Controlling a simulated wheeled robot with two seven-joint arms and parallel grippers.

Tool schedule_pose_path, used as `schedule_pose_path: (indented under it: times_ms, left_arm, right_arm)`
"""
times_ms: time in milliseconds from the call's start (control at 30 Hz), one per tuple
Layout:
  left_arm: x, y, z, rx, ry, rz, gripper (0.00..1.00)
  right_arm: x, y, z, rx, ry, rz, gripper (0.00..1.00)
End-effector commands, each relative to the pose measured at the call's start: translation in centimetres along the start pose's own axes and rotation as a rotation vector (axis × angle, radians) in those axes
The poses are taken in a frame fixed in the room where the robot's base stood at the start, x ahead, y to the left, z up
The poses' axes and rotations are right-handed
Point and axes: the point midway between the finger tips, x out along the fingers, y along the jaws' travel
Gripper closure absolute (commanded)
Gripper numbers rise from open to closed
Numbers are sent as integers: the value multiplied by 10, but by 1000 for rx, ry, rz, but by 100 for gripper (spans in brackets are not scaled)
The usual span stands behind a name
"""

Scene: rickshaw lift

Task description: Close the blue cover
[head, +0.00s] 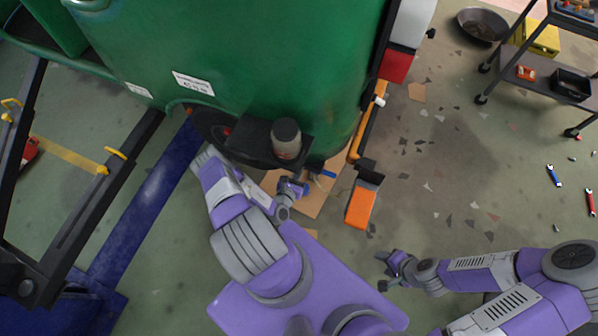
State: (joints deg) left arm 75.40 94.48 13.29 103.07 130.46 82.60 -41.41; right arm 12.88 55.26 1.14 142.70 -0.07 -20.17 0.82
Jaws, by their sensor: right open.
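No part that I can clearly identify as the blue cover shows in the head view. My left gripper (293,188) is under the front of the green rickshaw body (250,60), just below a dark shelf (262,142) that carries a jar (286,138). A small blue piece (323,173) shows right of this gripper, but I cannot tell what it is. The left fingers are small and partly hidden, so their opening is unclear. My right gripper (386,268) is open and empty over the floor, lower right of an orange block (361,205).
Blue lift beams (145,205) and a black frame (75,210) stand at the left. Brown cardboard (312,200) lies under the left gripper. A tool cart (550,75), a round pan (482,24) and wrenches (553,175) are at the right. The floor between is mostly clear, with scattered chips.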

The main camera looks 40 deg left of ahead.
Motion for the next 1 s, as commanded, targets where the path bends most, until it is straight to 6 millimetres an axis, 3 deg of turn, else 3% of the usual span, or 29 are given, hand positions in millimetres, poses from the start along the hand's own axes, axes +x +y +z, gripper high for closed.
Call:
schedule_pose_path:
  times_ms: [300, 1000]
  left_arm:
    - [8, 0, 14, -1, -1, 0, 100]
    - [11, 0, 16, -1, 0, 0, 100]
  right_arm:
    - [-13, -5, 1, 0, 0, 0, 48]
    - [-15, -6, 1, 0, 0, 0, 48]
